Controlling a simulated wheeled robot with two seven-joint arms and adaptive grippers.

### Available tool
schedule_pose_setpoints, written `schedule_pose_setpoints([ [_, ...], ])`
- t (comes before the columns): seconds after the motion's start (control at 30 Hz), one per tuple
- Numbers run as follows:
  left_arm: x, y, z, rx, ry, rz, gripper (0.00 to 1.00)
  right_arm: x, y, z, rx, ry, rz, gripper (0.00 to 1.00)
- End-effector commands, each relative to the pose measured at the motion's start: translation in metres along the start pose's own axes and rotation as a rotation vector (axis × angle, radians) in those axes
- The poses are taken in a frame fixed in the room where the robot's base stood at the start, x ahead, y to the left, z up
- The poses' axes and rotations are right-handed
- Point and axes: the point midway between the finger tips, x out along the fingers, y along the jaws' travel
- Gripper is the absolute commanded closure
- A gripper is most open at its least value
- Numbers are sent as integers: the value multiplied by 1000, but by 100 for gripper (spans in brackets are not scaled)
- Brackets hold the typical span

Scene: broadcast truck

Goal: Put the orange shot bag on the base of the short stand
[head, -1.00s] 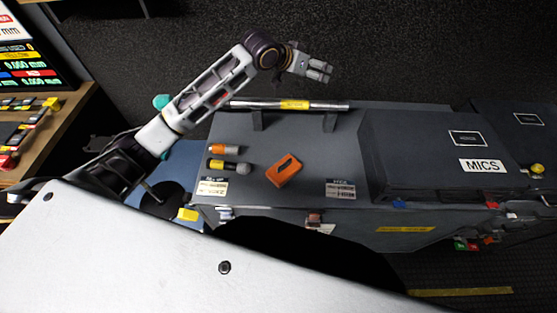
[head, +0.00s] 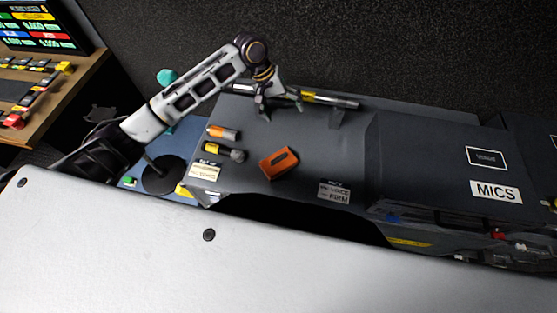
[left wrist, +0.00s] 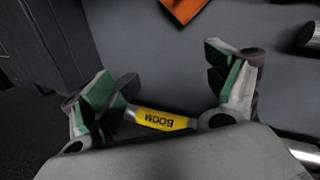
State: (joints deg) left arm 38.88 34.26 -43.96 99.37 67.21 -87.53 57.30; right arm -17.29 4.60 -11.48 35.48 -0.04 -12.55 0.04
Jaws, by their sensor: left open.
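The orange shot bag (head: 279,163) lies on the dark grey case top, right of two microphones. Its edge also shows at the top of the left wrist view (left wrist: 183,10). My left gripper (head: 281,108) is open and empty, above the back part of the case, behind the bag. Its two green-padded fingers (left wrist: 172,85) are spread in the left wrist view, with no bag between them. The short stand's round black base (head: 163,175) is at the left, beside the case on a blue surface. My left arm hides part of the stand.
A boom pole (head: 338,101) with a yellow label lies along the case's back edge. An orange-tipped microphone (head: 223,132) and a yellow-banded one (head: 222,151) lie near the left edge. A raised MICS box (head: 440,165) stands at right. A teal ball (head: 166,76) is behind my arm.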

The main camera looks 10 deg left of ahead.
Motion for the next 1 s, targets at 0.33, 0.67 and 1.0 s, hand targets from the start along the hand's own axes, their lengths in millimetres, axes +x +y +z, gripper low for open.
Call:
schedule_pose_setpoints([
  [0.33, -2, -18, 31, -223, -141, -90, 12, 0, 1, -2, 0, 2, 1, 60],
  [0.67, -9, -38, 52, -479, -204, -224, 12, 0, 1, -1, 0, 1, 1, 60],
  [1.0, -10, -41, 54, -620, -192, -256, 12, 0, 0, -1, 0, 0, 0, 60],
])
